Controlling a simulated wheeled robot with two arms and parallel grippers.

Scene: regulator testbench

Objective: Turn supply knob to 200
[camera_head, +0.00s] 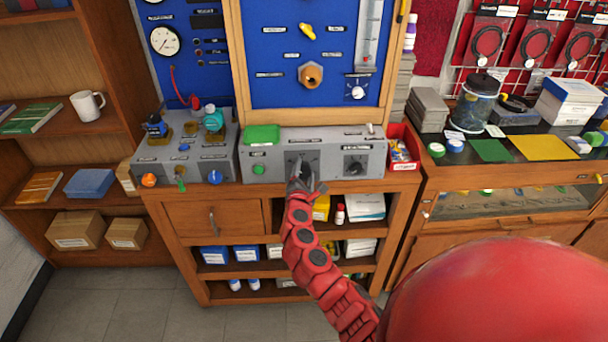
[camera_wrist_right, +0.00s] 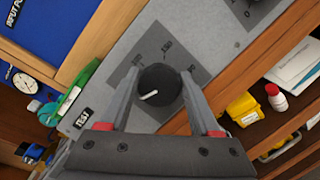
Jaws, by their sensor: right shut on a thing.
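In the head view my right gripper (camera_head: 303,174) reaches the left dial of the grey panel (camera_head: 326,137) and hides that knob. My left gripper does not show.
A second black dial (camera_head: 354,166) sits to the right on the same panel. A green button (camera_head: 258,169) and a green box (camera_head: 261,134) are to the left. A red bin (camera_head: 404,165) stands at the panel's right end. Shelves lie below.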

